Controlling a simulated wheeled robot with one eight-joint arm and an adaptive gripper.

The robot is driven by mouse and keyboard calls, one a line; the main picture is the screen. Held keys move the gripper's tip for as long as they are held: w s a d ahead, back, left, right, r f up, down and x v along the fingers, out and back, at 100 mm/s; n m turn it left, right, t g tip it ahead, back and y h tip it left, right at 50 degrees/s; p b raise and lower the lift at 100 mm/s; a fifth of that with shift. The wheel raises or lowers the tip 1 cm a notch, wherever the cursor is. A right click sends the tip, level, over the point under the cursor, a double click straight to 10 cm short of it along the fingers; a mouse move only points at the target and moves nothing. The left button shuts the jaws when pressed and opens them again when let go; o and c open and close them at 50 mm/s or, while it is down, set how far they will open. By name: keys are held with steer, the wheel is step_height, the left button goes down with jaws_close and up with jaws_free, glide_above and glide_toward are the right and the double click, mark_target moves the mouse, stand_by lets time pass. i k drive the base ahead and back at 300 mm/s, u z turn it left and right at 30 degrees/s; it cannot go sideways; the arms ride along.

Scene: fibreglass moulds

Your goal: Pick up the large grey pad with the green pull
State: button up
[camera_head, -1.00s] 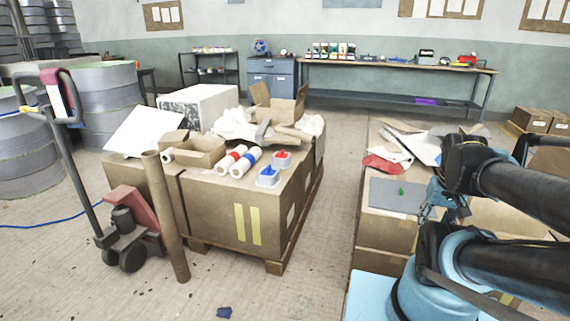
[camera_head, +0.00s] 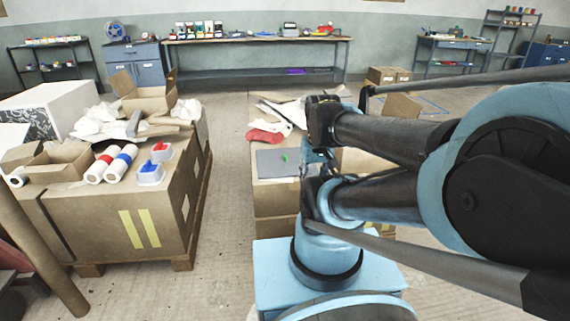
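The large grey pad (camera_head: 272,168) lies flat on top of the cardboard boxes in the middle of the view. A small green pull (camera_head: 284,157) stands up from its top. My gripper (camera_head: 318,158) is near the pad's right edge, partly hidden behind my own arm links. Its fingers are too small and covered to tell open from shut. I cannot tell whether it touches the pad.
To the left, a large cardboard box on a pallet (camera_head: 150,215) carries rolls, an open box and two small pads with red (camera_head: 162,152) and blue (camera_head: 150,174) pulls. Open floor lies between the stacks.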

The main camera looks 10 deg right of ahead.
mark_target(280, 163)
steer(key=k, duration=1)
steer(key=z, duration=1.1)
steer(key=i, duration=1.55)
steer(key=u, duration=1.7)
